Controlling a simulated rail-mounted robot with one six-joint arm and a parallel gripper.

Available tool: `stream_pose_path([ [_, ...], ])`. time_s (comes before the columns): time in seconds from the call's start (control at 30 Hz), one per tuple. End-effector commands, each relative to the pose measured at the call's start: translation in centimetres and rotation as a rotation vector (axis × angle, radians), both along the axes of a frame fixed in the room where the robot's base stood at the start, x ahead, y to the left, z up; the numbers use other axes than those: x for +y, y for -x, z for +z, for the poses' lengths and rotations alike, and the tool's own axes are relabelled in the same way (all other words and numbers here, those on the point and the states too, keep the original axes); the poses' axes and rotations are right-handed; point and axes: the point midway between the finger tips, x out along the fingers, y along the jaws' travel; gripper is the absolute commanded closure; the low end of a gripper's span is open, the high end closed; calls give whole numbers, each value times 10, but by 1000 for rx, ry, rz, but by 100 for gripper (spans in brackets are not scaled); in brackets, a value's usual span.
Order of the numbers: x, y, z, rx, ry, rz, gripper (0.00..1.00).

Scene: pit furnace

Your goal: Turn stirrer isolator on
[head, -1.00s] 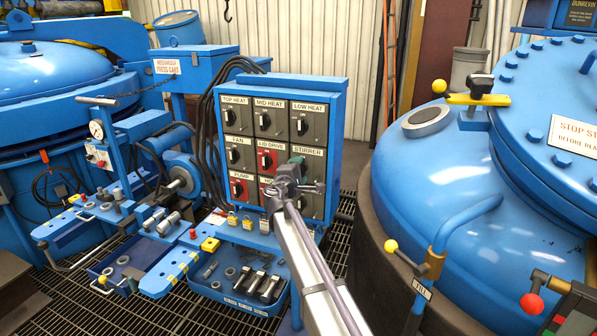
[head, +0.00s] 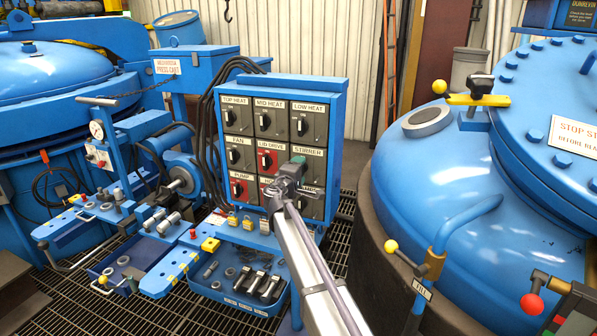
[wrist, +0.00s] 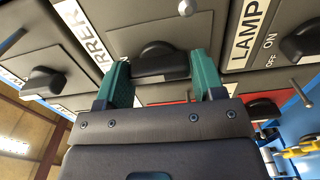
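The stirrer isolator (head: 311,152) is a grey switch square in the right column of the blue switch panel, middle row, under a white STIRRER label. My gripper (head: 298,160) is in front of it and hides its knob in the head view. In the wrist view the stirrer's black knob (wrist: 160,62) shows between the teal fingertips of my gripper (wrist: 162,78), with its label to the left. The fingers are apart, with a gap on each side of the knob. I cannot tell whether the switch stands at on or off.
Other isolators surround it: LOW HEAT (head: 309,122) above, red LID DRIVE (head: 268,160) to the left and LAMP (wrist: 301,40) below. A blue tray (head: 240,290) with loose parts sits below the panel. A large blue vessel (head: 440,170) stands to the right.

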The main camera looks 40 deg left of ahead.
Motion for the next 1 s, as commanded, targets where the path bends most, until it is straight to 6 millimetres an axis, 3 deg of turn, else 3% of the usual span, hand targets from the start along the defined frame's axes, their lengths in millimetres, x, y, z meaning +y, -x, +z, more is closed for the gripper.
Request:
stream_pose_path([
  [0.37,-1,4,0,-2,3,1,30],
  [0.57,-13,36,0,-2,3,2,30],
  [0.8,-32,91,0,-2,2,3,30],
  [1.0,-35,103,0,-2,2,1,30],
])
